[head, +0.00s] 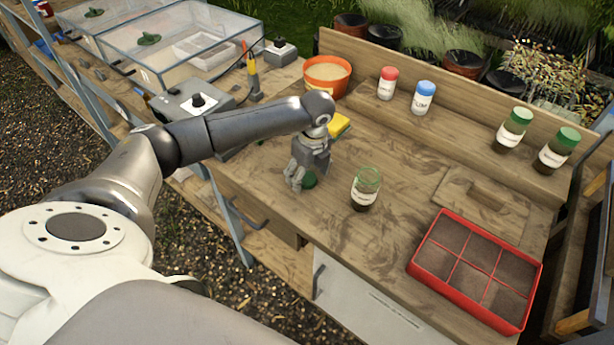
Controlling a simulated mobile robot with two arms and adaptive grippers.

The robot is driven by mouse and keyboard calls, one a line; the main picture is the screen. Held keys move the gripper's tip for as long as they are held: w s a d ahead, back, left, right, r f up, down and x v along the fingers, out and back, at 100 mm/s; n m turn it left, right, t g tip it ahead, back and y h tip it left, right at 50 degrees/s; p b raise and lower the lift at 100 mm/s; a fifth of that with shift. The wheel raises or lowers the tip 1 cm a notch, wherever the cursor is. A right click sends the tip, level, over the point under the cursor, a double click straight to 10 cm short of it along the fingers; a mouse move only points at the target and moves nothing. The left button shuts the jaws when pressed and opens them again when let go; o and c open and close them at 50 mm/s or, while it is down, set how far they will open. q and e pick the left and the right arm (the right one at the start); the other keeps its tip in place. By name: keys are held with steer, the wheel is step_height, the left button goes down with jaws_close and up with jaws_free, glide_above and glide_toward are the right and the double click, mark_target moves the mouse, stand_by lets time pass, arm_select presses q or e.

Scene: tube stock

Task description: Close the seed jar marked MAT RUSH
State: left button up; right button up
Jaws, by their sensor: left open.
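An open glass jar (365,190) with a green-tinted rim, dark contents and a white label stands upright on the bench, with no lid on it. Its label is too small to read. My right gripper is out of view.
Two green-lidded jars (513,130) (557,151), a red-lidded jar (387,84) and a blue-lidded jar (422,98) stand on the back ledge. A red divided tray (412,266) sits front right. An orange pot (327,76) and yellow sponge (339,124) lie behind my gripper.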

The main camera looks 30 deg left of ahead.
arm_select(q)
steer(key=shift+f, duration=0.45)
steer(key=c, duration=0.8)
steer(key=shift+r, duration=0.1)
steer(key=shift+r, duration=0.65)
steer(key=s+d+r+b, duration=0.2)
steer(key=s+d+r, duration=0.2)
steer(key=s+r, duration=0.7)
steer(key=shift+s+d+r, duration=0.3)
steer(key=shift+s+d, duration=0.1)
steer(key=shift+s, duration=0.7)
